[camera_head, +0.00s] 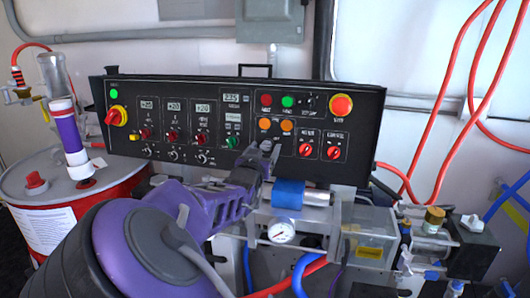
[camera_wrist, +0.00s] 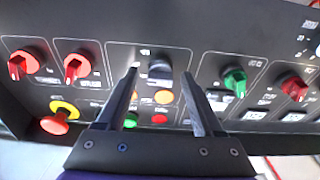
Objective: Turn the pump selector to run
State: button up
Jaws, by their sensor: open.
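The black control panel (camera_head: 215,165) stands upright across the head view, covered with knobs, buttons and small displays. My gripper (camera_head: 265,152) is at its lower middle, pointing at the panel face. In the wrist view my gripper (camera_wrist: 159,76) is open, with a dark knob (camera_wrist: 160,69) showing between its two fingertips. Contact between fingers and knob cannot be told. In the head view my gripper mostly hides this knob. The labels are too small to read, so which knob is the pump selector is not certain from lettering.
Two red knobs (camera_head: 319,152) sit right of my gripper and a green knob (camera_head: 232,141) left of it. A red mushroom button (camera_head: 341,105) is at upper right. Below the panel are a gauge (camera_head: 281,232) and a blue-sleeved pipe (camera_head: 288,194). A red drum (camera_head: 45,225) stands left.

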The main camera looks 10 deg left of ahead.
grip_shut()
dwell(0.3)
jog(key=m+h, duration=0.1)
jog(key=m, duration=0.4)
jog(key=shift+a+m+g+h+b, duration=0.1)
jog(key=shift+m+g+h+b, duration=0.4)
jog(key=shift+m, duration=2.1)
jog(key=shift+r, duration=0.1)
grip_release()
